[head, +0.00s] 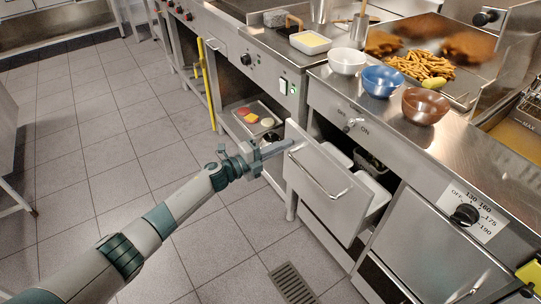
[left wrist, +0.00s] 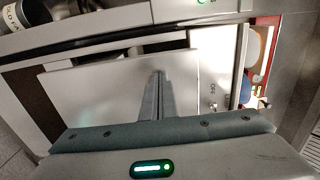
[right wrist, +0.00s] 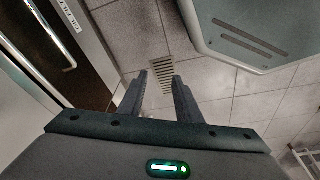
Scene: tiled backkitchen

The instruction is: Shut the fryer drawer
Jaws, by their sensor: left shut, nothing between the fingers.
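The fryer drawer (head: 312,177) stands pulled out from the counter in the head view, its metal front and bar handle facing the aisle. Inside it are pale containers, partly hidden by the front. My left gripper (head: 291,144) is shut and empty, its tips at the upper left edge of the drawer front; I cannot tell if they touch. In the left wrist view the closed fingers (left wrist: 158,74) lie over a pale flat panel. My right gripper (right wrist: 160,76) is open and empty above the floor in the right wrist view; the head view does not show it.
White (head: 347,61), blue (head: 382,82) and brown (head: 425,106) bowls stand on the counter above the drawer. An open shelf with a food tray (head: 252,120) lies left of it. The tiled floor is free, with a drain grate (head: 292,283) in front.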

